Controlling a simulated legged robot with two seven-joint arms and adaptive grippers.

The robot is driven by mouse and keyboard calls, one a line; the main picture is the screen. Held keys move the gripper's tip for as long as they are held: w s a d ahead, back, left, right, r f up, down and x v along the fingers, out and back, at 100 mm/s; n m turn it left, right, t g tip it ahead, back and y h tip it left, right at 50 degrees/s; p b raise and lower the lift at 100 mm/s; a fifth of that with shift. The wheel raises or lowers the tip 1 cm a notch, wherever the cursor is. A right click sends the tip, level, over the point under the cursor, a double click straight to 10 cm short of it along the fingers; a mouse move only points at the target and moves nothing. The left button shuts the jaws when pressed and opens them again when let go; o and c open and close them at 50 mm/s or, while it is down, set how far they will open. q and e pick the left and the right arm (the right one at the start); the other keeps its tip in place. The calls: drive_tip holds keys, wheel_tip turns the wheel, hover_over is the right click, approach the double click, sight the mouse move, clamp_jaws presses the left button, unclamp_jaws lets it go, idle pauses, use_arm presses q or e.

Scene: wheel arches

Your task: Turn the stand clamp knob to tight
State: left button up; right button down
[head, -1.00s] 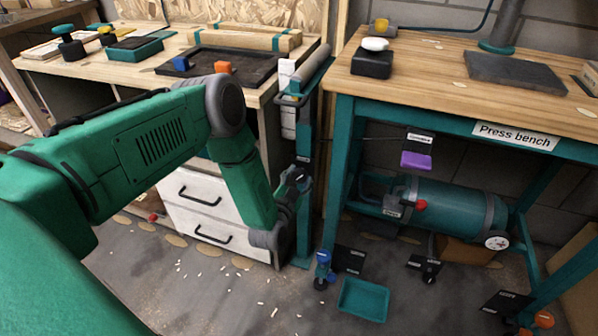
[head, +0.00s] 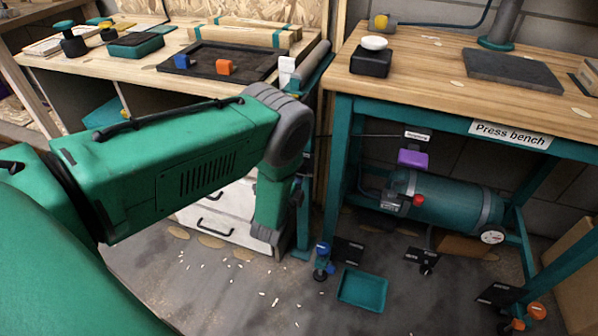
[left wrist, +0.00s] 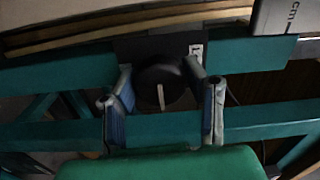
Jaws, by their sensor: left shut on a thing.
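The stand clamp knob (left wrist: 158,92) is round and black with a pale pointer line. In the left wrist view it sits on a dark plate on the teal stand (left wrist: 262,56), with a small white label (left wrist: 196,50) above right; its marking is too small to read. The pointer runs close to upright in that view. My left gripper (left wrist: 161,78) has its blue-padded fingers on either side of the knob, shut on it. In the head view my left arm hides the knob and most of the teal stand (head: 305,215). My right gripper is in no view.
The press bench (head: 440,85) stands right of the stand, with a teal tank (head: 445,203) below. A teal tray (head: 362,290) and a small blue-topped device (head: 322,262) are on the floor. A wooden workbench (head: 120,75) and white drawers (head: 215,222) are behind my arm.

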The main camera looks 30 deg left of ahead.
use_arm(q)
drive_tip(key=m, duration=0.3)
drive_tip(key=shift+s+f+b, duration=0.15)
drive_tip(key=shift+f+b, duration=0.15)
drive_tip(key=shift+f, duration=0.05)
drive_tip(key=m+b, duration=0.1)
drive_tip(key=m, duration=0.1)
drive_tip(key=shift+m, duration=0.3)
drive_tip(key=m+b, duration=0.2)
drive_tip(key=m, duration=0.3)
drive_tip(key=shift+b, duration=0.3)
drive_tip(key=shift+r+m, duration=0.1)
drive_tip(key=shift+m, duration=0.2)
drive_tip(key=o, duration=1.2)
drive_tip(key=shift+c, duration=0.2)
drive_tip(key=shift+r, duration=0.1)
drive_tip(key=v, duration=1.2)
